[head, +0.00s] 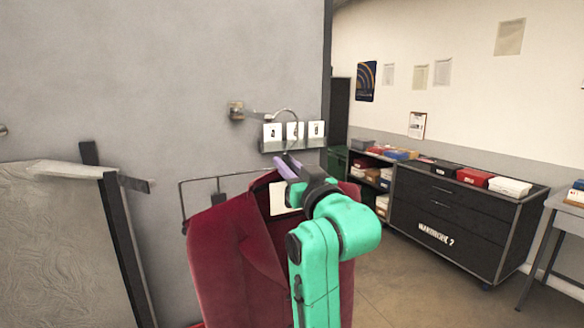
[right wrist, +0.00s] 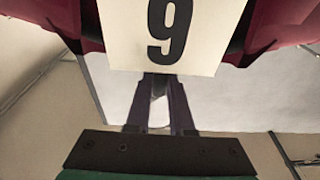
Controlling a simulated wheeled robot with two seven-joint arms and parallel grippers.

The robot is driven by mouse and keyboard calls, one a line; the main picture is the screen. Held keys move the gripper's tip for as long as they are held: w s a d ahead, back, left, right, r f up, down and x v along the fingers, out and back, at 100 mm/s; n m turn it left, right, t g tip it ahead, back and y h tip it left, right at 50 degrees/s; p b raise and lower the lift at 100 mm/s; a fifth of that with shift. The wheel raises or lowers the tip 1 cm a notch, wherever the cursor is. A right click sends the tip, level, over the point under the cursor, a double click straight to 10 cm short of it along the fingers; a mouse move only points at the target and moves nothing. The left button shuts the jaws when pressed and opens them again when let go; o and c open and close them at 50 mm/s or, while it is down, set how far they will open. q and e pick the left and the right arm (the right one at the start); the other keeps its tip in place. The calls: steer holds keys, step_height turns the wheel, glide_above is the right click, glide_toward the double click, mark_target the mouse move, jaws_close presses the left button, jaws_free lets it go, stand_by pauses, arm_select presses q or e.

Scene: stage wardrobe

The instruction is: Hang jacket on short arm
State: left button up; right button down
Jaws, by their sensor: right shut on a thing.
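A dark red jacket (head: 232,258) hangs upright below my right gripper (head: 287,166) in the head view. That gripper is shut, with its purple fingers at the top of the jacket, apparently on the hanger's neck; the exact grip is hidden. The thin curved hanger hook (head: 291,112) rises above the fingers. A short metal arm (head: 256,114) sticks out from a wall plate, and its end appears close to the hook. I cannot tell whether they touch. My left gripper is not in view.
A ledge (head: 290,147) with numbered white cards is on the wall just behind the hook. A thin wire frame (head: 183,196) shows beside the jacket. A dark-framed panel (head: 125,240) stands at left. Drawers (head: 445,220) with boxes on top stand at right, beyond open floor.

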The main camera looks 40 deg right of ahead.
steer(key=f+p+x, duration=0.1)
steer(key=f+x, duration=0.1)
steer(key=x, duration=1.1)
steer(key=shift+w+d+f, duration=0.3)
steer(key=shift+w+f, duration=0.05)
steer(key=shift+f, duration=0.35)
